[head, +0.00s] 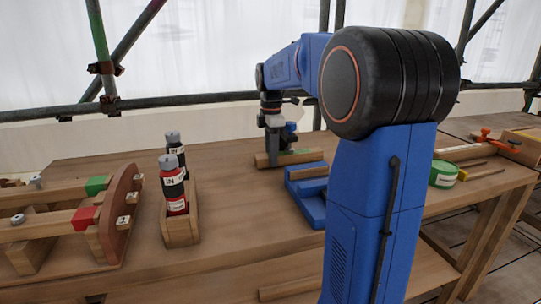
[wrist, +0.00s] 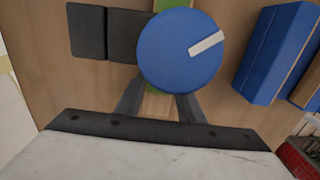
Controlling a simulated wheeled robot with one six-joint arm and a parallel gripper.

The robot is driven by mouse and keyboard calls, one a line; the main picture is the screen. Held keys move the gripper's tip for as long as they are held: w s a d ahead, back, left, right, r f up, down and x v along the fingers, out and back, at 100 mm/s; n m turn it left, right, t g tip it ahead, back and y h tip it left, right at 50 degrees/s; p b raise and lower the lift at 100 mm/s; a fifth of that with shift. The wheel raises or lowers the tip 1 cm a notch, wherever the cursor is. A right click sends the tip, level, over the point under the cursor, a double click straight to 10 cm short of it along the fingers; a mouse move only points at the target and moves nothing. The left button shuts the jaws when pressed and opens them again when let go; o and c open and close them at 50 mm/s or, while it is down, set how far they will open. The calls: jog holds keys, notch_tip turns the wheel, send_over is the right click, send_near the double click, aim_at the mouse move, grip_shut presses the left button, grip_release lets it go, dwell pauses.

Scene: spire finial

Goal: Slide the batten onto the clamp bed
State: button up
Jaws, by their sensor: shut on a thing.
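The wooden batten (head: 311,155), with a green patch on it, is on or just above the bench at its far side. My gripper (head: 272,160) points down and is shut on it. In the wrist view, pale wood of the batten (wrist: 156,106) shows between the fingers of my gripper (wrist: 158,98), and a round blue knob (wrist: 165,62) with a white line hides much of the rest. The blue clamp bed (head: 308,206) sits nearer than the batten and slightly right, partly hidden by my arm. Its blue edge shows at the right in the wrist view (wrist: 270,55).
A wooden holder (head: 180,231) with a red bottle (head: 174,187) and a dark bottle (head: 175,150) stands left of the clamp bed. A rack with a green block (head: 95,186) and red block (head: 84,217) is far left. A green tin (head: 443,175) lies right of my arm.

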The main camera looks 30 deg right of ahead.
jog(key=o, duration=1.4)
jog(key=shift+c, duration=0.2)
notch_tip(320, 180, up, 17)
jog(key=shift+r, duration=0.2)
